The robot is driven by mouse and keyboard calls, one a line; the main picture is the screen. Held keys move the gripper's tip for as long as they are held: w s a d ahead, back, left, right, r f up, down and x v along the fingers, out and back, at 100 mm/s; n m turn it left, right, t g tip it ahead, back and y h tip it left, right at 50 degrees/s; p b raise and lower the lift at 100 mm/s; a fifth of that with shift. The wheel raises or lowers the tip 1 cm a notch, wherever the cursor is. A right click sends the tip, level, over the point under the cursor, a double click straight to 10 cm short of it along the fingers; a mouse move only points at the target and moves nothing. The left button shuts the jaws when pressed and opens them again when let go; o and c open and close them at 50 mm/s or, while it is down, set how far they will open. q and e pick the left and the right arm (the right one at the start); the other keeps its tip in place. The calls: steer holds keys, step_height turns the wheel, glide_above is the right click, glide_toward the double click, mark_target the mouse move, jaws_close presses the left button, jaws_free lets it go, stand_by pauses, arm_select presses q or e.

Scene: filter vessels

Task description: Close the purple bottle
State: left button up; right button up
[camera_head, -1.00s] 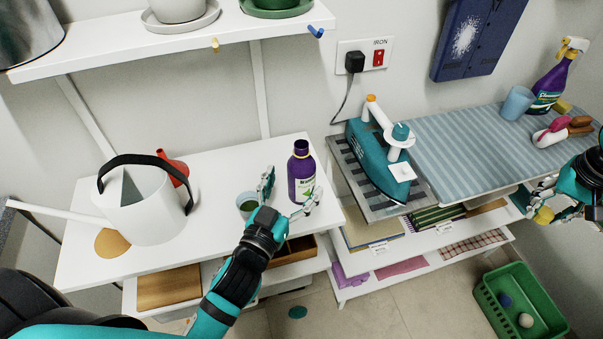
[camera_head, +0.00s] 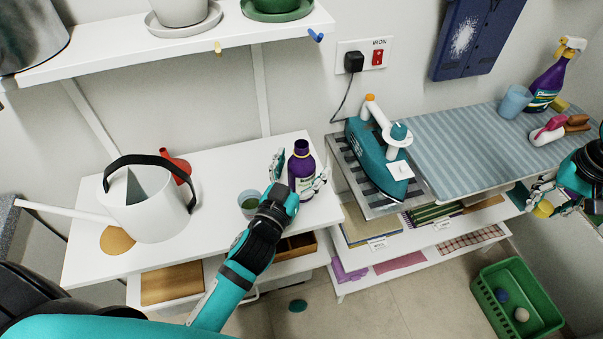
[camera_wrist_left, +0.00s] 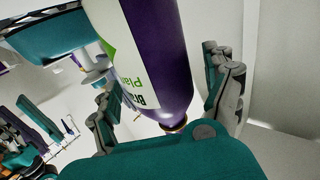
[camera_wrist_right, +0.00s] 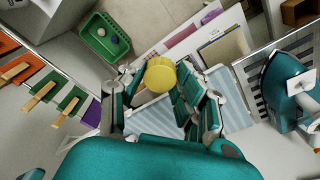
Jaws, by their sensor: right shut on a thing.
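The purple bottle (camera_head: 301,167) stands upright near the right end of the white table, with a white-green label and a thin yellowish ring at its uncapped neck. My left gripper (camera_head: 299,174) is open, with one finger on each side of the bottle. In the left wrist view the bottle (camera_wrist_left: 160,70) lies between the fingers, with gaps visible on both sides. My right gripper (camera_head: 541,197) is shut on a yellow cap (camera_wrist_right: 160,74), held in the air at the far right, away from the bottle. The cap also shows in the head view (camera_head: 543,209).
A cup (camera_head: 248,203) stands just left of the bottle. A white watering can (camera_head: 145,208) and a red funnel (camera_head: 177,168) are further left. A teal iron (camera_head: 377,160) stands right of the table, beside a striped ironing board (camera_head: 440,147) carrying a purple spray bottle (camera_head: 548,82).

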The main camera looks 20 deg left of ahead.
mark_target(298, 163)
arm_select(q)
steer(key=c, duration=1.4)
steer(key=shift+r, duration=0.15)
arm_select(e)
steer(key=shift+r, duration=0.15)
